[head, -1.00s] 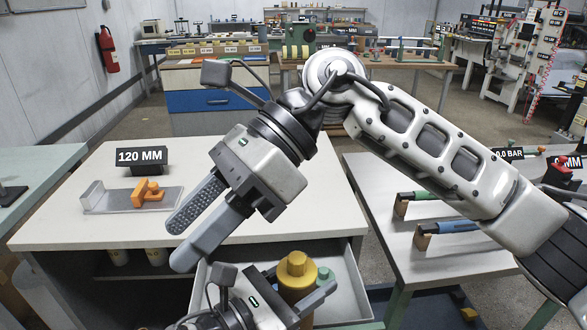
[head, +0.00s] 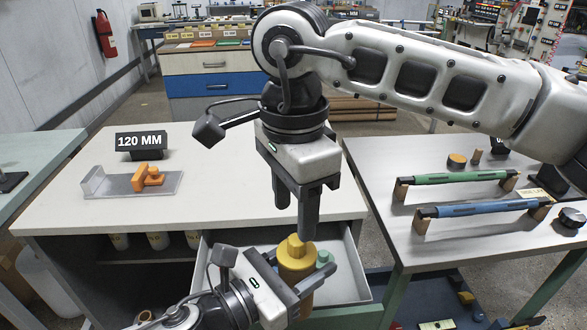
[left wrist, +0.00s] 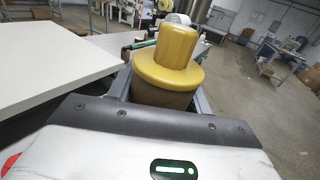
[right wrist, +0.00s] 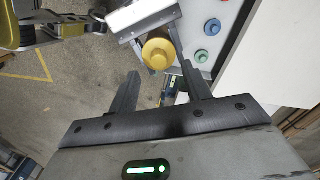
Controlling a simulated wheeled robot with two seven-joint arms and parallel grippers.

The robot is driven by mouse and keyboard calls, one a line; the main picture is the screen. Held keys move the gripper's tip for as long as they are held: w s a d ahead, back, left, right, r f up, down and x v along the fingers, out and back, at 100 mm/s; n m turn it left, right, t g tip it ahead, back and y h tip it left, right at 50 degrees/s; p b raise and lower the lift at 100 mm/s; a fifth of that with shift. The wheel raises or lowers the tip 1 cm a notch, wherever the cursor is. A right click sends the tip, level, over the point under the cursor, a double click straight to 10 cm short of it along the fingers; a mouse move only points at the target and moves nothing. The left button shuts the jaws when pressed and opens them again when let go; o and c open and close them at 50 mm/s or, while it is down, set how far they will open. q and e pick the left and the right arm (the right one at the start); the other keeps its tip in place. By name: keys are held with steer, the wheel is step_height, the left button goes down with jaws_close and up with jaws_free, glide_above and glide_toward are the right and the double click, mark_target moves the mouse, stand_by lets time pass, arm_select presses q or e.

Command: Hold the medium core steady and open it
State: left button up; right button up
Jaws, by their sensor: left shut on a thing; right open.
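The medium core (head: 296,272), a brown cylinder with a stepped yellow cap, stands roughly upright over the open drawer (head: 352,262). My left gripper (head: 302,277) is shut around its body; the left wrist view shows the yellow cap (left wrist: 168,58) between the fingers, with the cap on. My right gripper (head: 294,212) is open and empty, pointing down just above the cap. In the right wrist view, the cap (right wrist: 158,52) lies beyond and between the open fingers, apart from them.
In the drawer are smaller capped pieces, green (right wrist: 202,57), blue (right wrist: 212,27) and red. On the white table (head: 230,190) sit a 120 MM sign (head: 142,145) and a grey plate with an orange block (head: 148,178). The right table holds a green bar (head: 460,178) and a blue bar (head: 485,208).

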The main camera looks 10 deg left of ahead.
mark_target(294, 239)
steer(key=shift+f, duration=2.35)
jaws_close()
steer(key=shift+r, duration=0.15)
steer(key=shift+r, duration=1)
